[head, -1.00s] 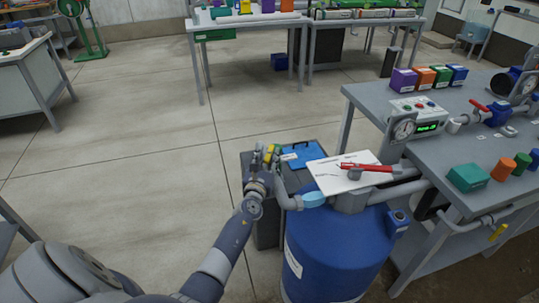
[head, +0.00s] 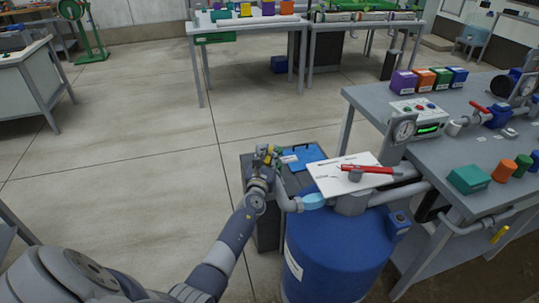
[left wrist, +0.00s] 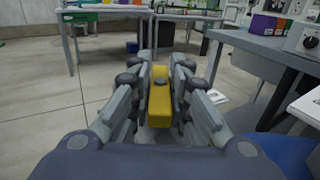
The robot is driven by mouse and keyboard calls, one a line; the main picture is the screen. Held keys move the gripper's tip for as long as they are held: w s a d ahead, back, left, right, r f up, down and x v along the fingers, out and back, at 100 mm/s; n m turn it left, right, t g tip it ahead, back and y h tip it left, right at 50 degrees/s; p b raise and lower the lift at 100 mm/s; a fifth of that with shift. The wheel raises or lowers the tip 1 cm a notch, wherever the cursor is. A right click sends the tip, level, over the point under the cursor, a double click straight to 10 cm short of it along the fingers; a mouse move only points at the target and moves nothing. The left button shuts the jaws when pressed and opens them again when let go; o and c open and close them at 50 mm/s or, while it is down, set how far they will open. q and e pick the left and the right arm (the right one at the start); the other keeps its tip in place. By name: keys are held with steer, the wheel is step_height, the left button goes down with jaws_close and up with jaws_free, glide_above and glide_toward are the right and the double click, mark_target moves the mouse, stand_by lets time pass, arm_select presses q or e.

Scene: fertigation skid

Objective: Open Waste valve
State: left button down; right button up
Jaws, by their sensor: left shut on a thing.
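My left gripper (head: 268,154) is at the yellow valve handle beside the grey pipe, left of the blue tank. In the left wrist view the yellow handle (left wrist: 159,98) lies between the two fingers, and the gripper (left wrist: 160,85) is shut on it. The handle points away from the wrist, with a dark round bolt on top. In the head view the fingers hide most of the handle and the valve body. No label naming this valve is readable. My right gripper is not in view.
A dark box with a blue clipboard (head: 303,157) is behind the gripper. The grey bench (head: 440,160) is at right. The floor at left is clear.

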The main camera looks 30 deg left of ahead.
arm_select(q)
steer(key=shift+d+r+n+g+y+p, duration=0.1)
steer(key=shift+n+g+y+p, duration=0.4)
steer(key=shift+y, duration=0.4)
steer(key=shift+n+g+y, duration=0.4)
steer(key=shift+n+y, duration=0.3)
steer(key=shift+y, duration=0.1)
steer(key=shift+f+n+g+y, duration=0.25)
steer(key=shift+n+g+y, duration=0.4)
steer(key=shift+y, duration=0.25)
steer(key=shift+n+g+y+b, duration=1.15)
steer(key=shift+y+b, duration=0.05)
steer(key=shift+r, duration=0.1)
steer(key=c, duration=1.6)
jaws_free()
steer(key=shift+o, duration=0.2)
